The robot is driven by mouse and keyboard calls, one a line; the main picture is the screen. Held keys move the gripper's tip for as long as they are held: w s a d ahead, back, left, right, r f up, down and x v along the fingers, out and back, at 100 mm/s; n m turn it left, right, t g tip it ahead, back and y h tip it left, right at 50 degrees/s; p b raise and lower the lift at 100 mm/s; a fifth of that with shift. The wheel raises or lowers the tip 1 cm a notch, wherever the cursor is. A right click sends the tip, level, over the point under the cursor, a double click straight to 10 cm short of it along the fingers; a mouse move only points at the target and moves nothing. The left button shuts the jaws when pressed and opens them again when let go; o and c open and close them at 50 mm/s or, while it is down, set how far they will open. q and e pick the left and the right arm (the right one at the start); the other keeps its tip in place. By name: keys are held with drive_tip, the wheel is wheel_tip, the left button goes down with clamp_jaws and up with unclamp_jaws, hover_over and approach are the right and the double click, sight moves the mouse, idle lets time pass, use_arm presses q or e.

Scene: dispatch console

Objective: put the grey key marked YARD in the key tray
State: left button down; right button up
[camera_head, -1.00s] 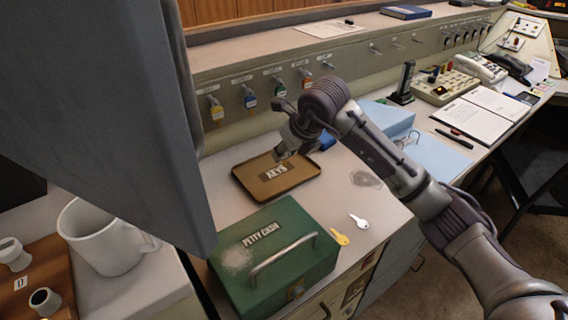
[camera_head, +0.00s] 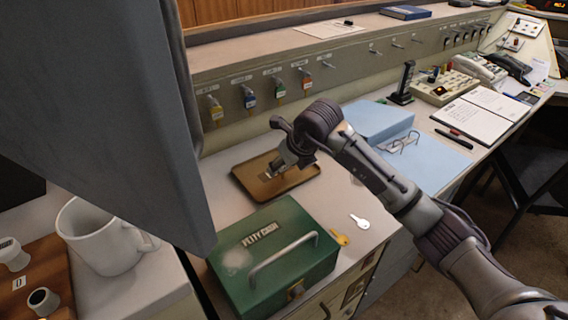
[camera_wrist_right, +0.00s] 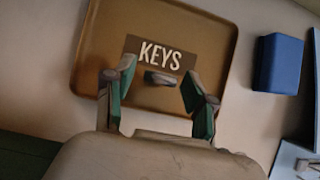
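The brown key tray (camera_head: 244,186), marked KEYS, lies on the counter behind the green cash box; it also fills much of the right wrist view (camera_wrist_right: 215,45). My right gripper (camera_head: 277,170) is low over the tray. In the right wrist view its two fingers (camera_wrist_right: 160,84) stand apart. My left gripper is not in view.
The green petty cash box (camera_head: 262,238) stands in front of the tray. A silver key (camera_head: 359,221) and a brass key (camera_head: 340,238) lie beside it. Keys with coloured tags hang on the panel (camera_head: 232,120) behind. A blue box (camera_wrist_right: 279,63) is right of the tray.

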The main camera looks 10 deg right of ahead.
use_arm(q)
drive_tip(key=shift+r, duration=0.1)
use_arm(e)
drive_tip(key=shift+r, duration=0.15)
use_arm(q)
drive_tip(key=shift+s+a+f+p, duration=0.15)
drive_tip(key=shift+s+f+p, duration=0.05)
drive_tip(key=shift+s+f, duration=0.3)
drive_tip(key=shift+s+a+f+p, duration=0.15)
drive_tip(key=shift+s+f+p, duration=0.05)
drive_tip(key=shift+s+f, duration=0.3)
use_arm(e)
drive_tip(key=v, duration=1.2)
